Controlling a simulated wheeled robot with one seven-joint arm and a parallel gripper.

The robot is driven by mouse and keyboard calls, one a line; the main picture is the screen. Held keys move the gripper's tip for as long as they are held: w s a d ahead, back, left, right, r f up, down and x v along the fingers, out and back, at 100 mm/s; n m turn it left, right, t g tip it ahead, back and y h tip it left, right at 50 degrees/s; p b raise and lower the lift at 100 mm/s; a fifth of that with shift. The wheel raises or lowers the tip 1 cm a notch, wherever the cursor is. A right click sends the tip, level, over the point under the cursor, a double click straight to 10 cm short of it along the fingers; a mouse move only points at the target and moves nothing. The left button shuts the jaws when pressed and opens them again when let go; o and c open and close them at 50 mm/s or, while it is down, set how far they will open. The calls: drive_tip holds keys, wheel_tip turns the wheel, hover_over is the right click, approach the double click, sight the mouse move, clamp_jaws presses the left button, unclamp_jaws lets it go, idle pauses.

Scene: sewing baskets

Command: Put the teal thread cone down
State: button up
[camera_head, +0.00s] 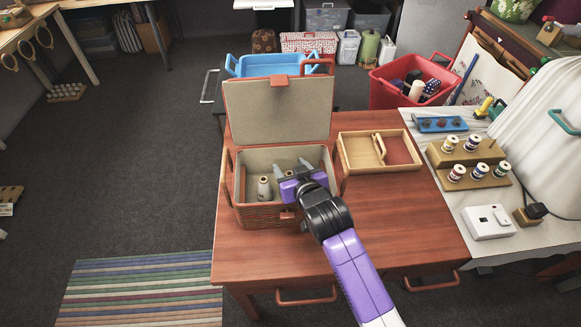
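My gripper (291,168) reaches down into the open wicker sewing basket (262,216) on the red-brown table. Its two fingers are spread well apart, and I see no teal cone between them. A cream thread cone (264,188) stands upright in the basket, left of my gripper. Another pale cone top (290,173) shows by the fingers, partly covered. No teal thread cone can be made out; my gripper and the basket's front wall hide part of the inside.
The basket's raised lid (280,110) stands behind my gripper. A wooden tray (352,153) sits to the right, with bare tabletop (400,215) in front of it. Thread spools on a wooden stand (468,160) are on the white side table. A red bin (382,92) stands behind.

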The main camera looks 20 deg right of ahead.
drive_tip(key=shift+s+f, duration=0.3)
drive_tip(key=shift+f, duration=0.4)
drive_tip(key=w+d+r+v, duration=0.1)
drive_tip(key=r+v, duration=0.1)
drive_tip(key=v, duration=1)
drive_tip(key=shift+s+a+p, duration=0.25)
drive_tip(key=shift+a+p, duration=0.1)
drive_tip(key=shift+a, duration=0.1)
drive_tip(key=shift+r, duration=0.1)
